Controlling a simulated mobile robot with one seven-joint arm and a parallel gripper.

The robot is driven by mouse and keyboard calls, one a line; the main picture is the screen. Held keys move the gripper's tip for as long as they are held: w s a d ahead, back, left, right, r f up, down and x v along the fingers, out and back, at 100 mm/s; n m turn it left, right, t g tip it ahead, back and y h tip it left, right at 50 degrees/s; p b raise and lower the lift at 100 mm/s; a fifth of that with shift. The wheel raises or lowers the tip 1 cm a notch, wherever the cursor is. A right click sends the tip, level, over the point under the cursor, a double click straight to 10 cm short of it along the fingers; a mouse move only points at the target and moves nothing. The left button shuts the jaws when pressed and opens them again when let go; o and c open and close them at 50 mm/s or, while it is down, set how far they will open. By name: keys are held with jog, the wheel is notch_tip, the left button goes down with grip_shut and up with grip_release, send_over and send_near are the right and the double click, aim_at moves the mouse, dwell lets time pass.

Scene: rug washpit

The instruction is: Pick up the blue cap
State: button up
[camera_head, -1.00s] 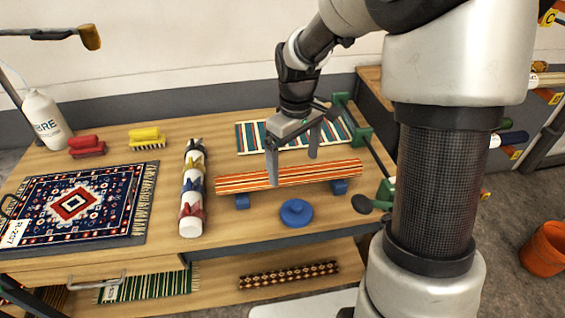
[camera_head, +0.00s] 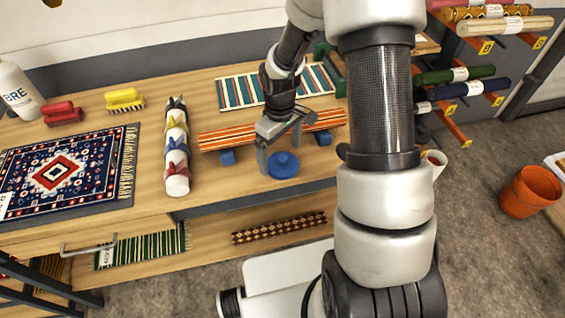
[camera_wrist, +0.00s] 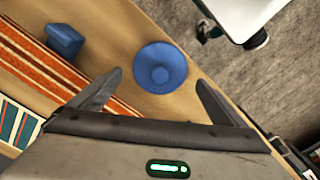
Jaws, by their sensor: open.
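The blue cap (camera_head: 283,165) is a round disc with a raised knob, lying on the wooden bench near its front edge. My gripper (camera_head: 279,150) is open just above and behind the cap, its fingers pointing down. In the wrist view the cap (camera_wrist: 160,68) lies beyond the two spread fingertips (camera_wrist: 158,85), roughly centred between them. Nothing is between the fingers that I can see.
An orange striped roll (camera_head: 225,137) rests on blue blocks (camera_head: 227,157) right behind the cap. A patterned rug (camera_head: 60,170) covers the bench's left part. An orange bucket (camera_head: 530,192) is on the floor.

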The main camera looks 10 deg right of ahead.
jog(key=shift+d+f, duration=0.1)
jog(key=shift+f, duration=1.25)
jog(key=c, duration=1.1)
